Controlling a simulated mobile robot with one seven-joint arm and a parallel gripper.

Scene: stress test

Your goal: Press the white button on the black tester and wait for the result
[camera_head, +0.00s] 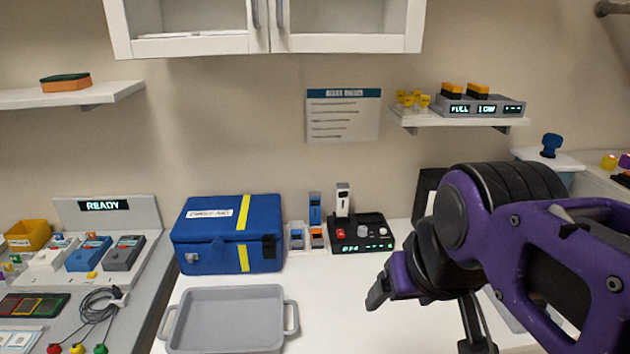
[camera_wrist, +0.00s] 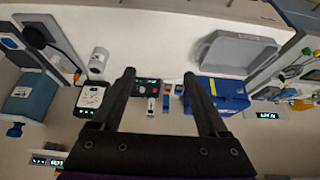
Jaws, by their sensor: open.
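The black tester (camera_head: 360,246) sits on the white counter against the back wall. A red button (camera_head: 340,234) is at its left and a white round button (camera_head: 362,232) near its middle. Its green display reads about "034", with small marks to the right. A white upright piece (camera_head: 342,198) stands at its back left. My gripper (camera_head: 378,293) is in front of the tester, toward the lower right, apart from it. In the wrist view the fingers (camera_wrist: 159,76) are spread wide and empty, and the tester (camera_wrist: 147,83) shows between them, partly beside the left finger.
A blue first-aid case (camera_head: 205,255) and small blue and orange blocks (camera_head: 317,236) stand left of the tester. A grey tray (camera_head: 225,318) lies in front of the case. A shelf (camera_head: 455,121) hangs above right. Counter between tray and gripper is clear.

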